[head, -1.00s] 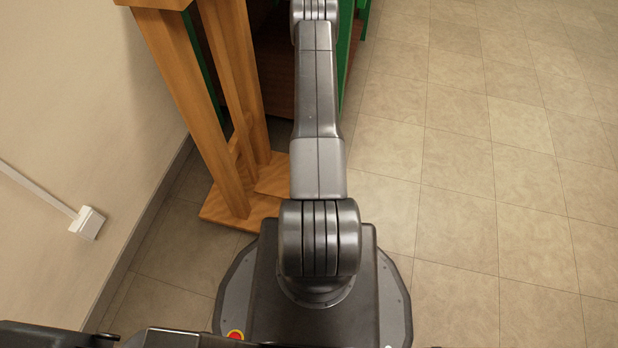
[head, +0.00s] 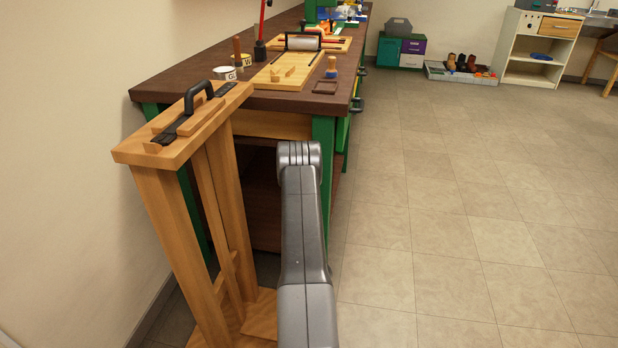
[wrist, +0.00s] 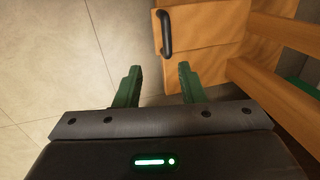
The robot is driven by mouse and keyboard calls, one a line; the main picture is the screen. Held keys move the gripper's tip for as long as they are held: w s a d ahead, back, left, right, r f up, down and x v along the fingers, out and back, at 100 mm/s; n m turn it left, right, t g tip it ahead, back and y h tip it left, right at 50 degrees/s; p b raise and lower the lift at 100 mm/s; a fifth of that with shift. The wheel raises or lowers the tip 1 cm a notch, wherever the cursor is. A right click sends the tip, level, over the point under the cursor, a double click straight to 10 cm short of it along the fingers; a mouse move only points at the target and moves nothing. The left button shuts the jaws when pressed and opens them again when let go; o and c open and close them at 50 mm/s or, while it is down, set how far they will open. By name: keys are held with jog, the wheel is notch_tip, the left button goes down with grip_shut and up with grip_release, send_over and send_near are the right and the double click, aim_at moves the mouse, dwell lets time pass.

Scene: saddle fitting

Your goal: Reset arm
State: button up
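My arm (head: 302,240) stretches forward in the head view, with its elbow joint low in front of the workbench's near end. My gripper is hidden in the head view. In the wrist view my gripper (wrist: 158,86) has its two green fingers well apart and nothing between them. A wooden stand (head: 190,235) stands to the left of my arm. On its top lie a black handle (head: 198,97) and a dark strap. In the wrist view a black handle (wrist: 164,34) on a wooden front lies beyond the fingers.
A workbench (head: 330,100) with a dark top and green legs runs behind the stand. It bears pots (head: 225,73), a wooden board (head: 285,72) and a brush (head: 331,67). A shelf unit (head: 540,48) and a floor tray (head: 460,74) are at the back. The tiled floor at right is clear.

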jog(key=b+x, duration=0.3)
jog(key=x, duration=0.8)
jog(key=shift+f+b, duration=0.15)
jog(key=shift+b, duration=0.25)
jog(key=shift+w+a+r+p, duration=0.1)
jog(key=shift+a+r+p, duration=0.05)
jog(key=shift+r+p, duration=0.4)
jog(key=shift+a+r, duration=0.15)
jog(key=shift+r, duration=0.2)
